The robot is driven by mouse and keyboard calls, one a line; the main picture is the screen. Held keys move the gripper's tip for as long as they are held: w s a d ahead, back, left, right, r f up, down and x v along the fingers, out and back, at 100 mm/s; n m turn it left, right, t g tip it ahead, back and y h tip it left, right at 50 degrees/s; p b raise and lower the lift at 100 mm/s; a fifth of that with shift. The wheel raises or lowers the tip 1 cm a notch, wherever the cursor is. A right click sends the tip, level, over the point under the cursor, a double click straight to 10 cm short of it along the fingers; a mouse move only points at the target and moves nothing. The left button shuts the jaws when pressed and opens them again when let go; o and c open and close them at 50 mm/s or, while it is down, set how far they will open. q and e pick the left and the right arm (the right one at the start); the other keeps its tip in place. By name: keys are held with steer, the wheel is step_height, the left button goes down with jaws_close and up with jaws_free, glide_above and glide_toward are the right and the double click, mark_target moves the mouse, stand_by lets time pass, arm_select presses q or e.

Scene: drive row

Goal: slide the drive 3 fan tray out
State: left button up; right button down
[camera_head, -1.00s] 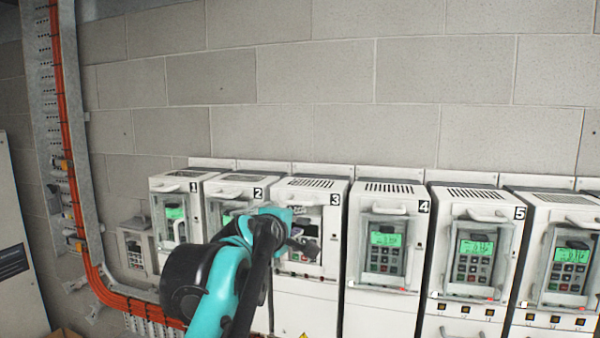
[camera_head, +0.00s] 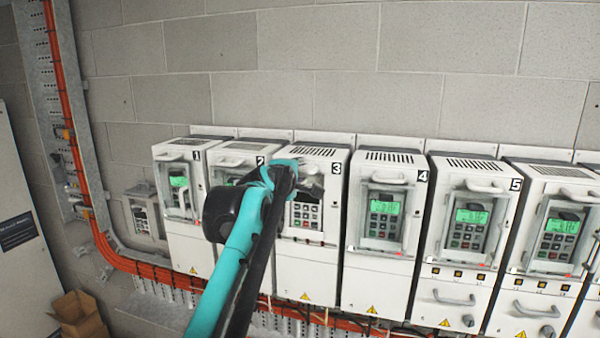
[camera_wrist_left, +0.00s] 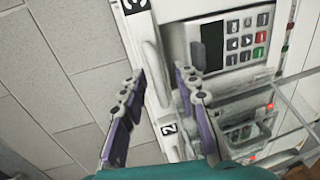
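Drive 3 (camera_head: 322,228) is a white cabinet with a vent grille on top and a keypad (camera_head: 305,215) on its front. Its fan tray is at the top front, largely hidden by my arm in the head view. My left gripper (camera_head: 300,172) is at that upper front. In the left wrist view, a white bar handle (camera_wrist_left: 154,62) stands between the two fingers of my left gripper (camera_wrist_left: 161,74). The fingers are spread, one on each side, with a visible gap. Drive 3's display (camera_wrist_left: 212,45) is dark. My right gripper is in neither view.
Drive 2 (camera_head: 233,158) is close on the left, drive 4 (camera_head: 385,215) close on the right with a lit green display. More drives continue right. An orange cable run (camera_head: 100,240) passes left and below. A cardboard box (camera_head: 78,315) sits on the floor.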

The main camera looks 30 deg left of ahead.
arm_select(q)
steer(key=shift+w, duration=0.1)
jaws_close()
steer(key=v, duration=0.3)
steer(key=f+v, duration=0.1)
steer(key=v, duration=0.1)
steer(key=shift+s+d, duration=0.1)
steer(key=shift+s, duration=0.35)
jaws_free()
steer(key=v, duration=1.2)
